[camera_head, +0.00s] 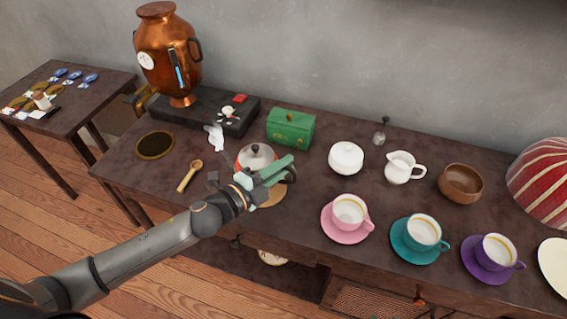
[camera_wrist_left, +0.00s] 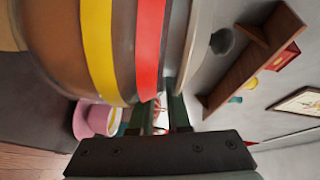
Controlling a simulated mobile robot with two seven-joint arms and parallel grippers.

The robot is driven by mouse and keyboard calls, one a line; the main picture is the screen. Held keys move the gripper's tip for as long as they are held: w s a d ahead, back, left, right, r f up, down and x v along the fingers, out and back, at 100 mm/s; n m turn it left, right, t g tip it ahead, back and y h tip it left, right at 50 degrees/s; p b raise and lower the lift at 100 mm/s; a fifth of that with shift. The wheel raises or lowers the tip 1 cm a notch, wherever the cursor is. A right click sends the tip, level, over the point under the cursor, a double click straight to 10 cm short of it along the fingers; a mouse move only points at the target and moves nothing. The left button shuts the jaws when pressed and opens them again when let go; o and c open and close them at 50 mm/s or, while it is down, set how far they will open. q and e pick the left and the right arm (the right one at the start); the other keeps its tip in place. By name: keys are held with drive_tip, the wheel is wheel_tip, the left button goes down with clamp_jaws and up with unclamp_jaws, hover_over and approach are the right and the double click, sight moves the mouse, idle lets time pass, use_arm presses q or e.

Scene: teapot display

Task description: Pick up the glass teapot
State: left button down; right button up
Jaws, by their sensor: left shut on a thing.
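The glass teapot (camera_head: 256,154), with a grey lid and a red band, is near the middle left of the table, partly hidden by my left gripper (camera_head: 272,170). In the left wrist view the teapot (camera_wrist_left: 125,45) fills the upper left, tilted by the camera angle, with brown contents and yellow and red bands. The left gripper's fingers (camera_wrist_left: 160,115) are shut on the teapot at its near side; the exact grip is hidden. A round tan mat (camera_head: 273,196) shows below the gripper. I cannot tell whether the teapot touches it. My right gripper is not in view.
A pink cup (camera_head: 349,210) is to the right, with teal and purple cups beyond. A wooden scoop (camera_head: 189,176) lies left. A copper urn (camera_head: 167,60) stands at the back left.

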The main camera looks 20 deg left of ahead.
use_arm(q)
drive_tip(key=s+d+r, duration=0.2)
drive_tip(key=s+r, duration=0.3)
drive_tip(key=s, duration=0.4)
drive_tip(key=shift+d, duration=0.2)
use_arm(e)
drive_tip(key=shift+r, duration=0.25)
use_arm(q)
drive_tip(key=shift+s, duration=0.1)
idle(0.6)
